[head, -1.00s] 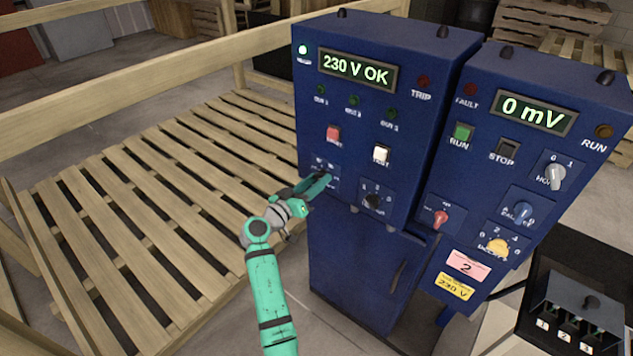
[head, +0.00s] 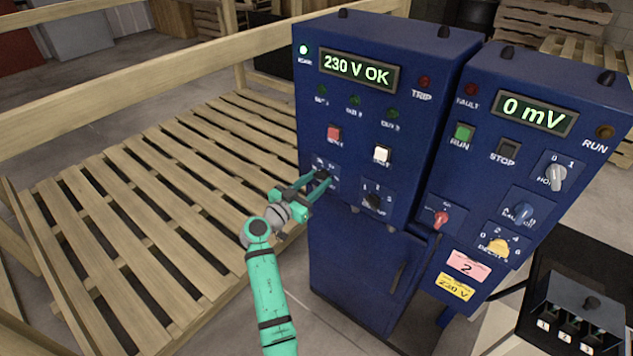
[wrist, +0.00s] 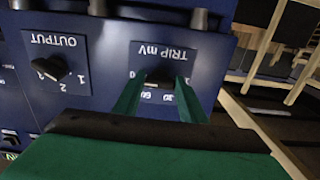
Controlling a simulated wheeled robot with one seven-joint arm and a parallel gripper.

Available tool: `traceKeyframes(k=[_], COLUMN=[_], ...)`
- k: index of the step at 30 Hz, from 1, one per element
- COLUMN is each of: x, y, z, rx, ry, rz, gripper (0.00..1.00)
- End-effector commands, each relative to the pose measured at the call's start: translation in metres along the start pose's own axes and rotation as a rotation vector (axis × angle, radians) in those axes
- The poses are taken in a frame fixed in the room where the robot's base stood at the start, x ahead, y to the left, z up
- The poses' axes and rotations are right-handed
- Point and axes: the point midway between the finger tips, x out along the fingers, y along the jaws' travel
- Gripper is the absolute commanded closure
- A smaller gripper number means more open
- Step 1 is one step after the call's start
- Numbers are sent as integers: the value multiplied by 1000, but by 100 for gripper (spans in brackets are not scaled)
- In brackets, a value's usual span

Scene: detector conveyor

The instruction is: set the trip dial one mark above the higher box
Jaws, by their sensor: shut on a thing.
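The trip dial is a dark knob (head: 322,174) on the lower left of the left blue cabinet. In the wrist view its plate, marked TRIP mV (wrist: 168,52), appears upside down. My gripper (head: 316,183) reaches it from the lower left. In the wrist view the two green fingers of my gripper (wrist: 157,84) lie one on each side of the knob (wrist: 157,76), shut on it. The fingers partly cover the scale, so the pointer's mark cannot be read. The display (head: 534,113) on the right cabinet reads 0 mV. I see no boxes to compare.
The left cabinet's display (head: 358,68) reads 230 V OK. An output dial (head: 374,201) sits right of the trip dial, with red (head: 334,134) and white (head: 381,154) buttons above. The right cabinet carries more knobs and buttons. A wooden pallet (head: 150,215) lies left.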

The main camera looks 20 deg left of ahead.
Motion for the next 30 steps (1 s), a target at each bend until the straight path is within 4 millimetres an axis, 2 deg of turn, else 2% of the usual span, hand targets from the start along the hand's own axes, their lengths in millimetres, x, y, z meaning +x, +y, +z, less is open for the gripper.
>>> traceKeyframes(k=[7,8,9,10,18,22,26,30], x=[-1,-1,-1,-1,-1,-7,-25,-52], y=[0,0,0,0,0,0,-1,-1], z=[3,3,3,3,1,1,1,1], rx=[-1,-1,-1,-1,0,0,0,-1], ry=[-5,-5,-4,-4,-2,-1,-1,-1], rz=[1,1,1,1,0,-1,-2,-3], gripper=[85,58,48,44,44,44,44,44])
